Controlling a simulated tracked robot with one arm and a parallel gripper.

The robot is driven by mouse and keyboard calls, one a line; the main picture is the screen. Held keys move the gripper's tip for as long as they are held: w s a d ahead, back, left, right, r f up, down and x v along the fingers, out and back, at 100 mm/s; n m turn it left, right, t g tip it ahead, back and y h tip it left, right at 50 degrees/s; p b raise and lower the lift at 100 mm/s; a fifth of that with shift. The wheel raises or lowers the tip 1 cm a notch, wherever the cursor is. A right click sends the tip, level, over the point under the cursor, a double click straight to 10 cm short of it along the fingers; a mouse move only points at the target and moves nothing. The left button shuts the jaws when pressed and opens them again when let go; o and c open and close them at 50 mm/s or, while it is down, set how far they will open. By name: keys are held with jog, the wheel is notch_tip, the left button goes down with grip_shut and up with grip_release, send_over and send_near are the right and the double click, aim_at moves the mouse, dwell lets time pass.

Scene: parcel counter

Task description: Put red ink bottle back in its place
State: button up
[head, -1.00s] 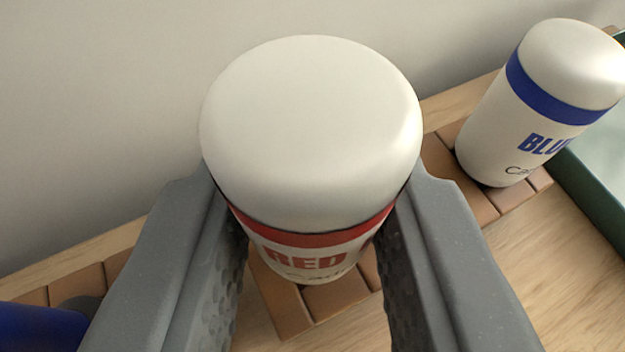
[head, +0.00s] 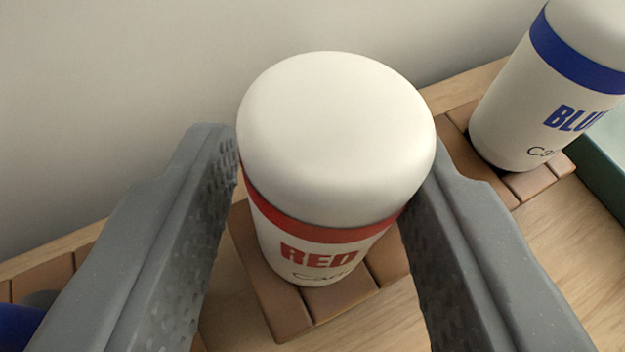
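The red ink bottle (head: 330,140), white with a red band and "RED" lettering, stands upright on a brown slatted tile pad (head: 283,312) on the wooden surface. My gripper (head: 328,160) is open around it, one grey finger on each side.
A white bottle with a blue band and "BLUE" lettering (head: 545,105) stands on another brown pad (head: 540,183) at the right. A dark green-edged tray (head: 600,175) is beside it. A blue thing (head: 18,325) shows at the lower left. A plain wall (head: 120,90) is behind.

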jog(key=shift+s, duration=0.1)
jog(key=shift+p+v, duration=0.65)
jog(key=shift+v, duration=1.9)
jog(key=o, duration=0.5)
jog(key=shift+o, duration=0.2)
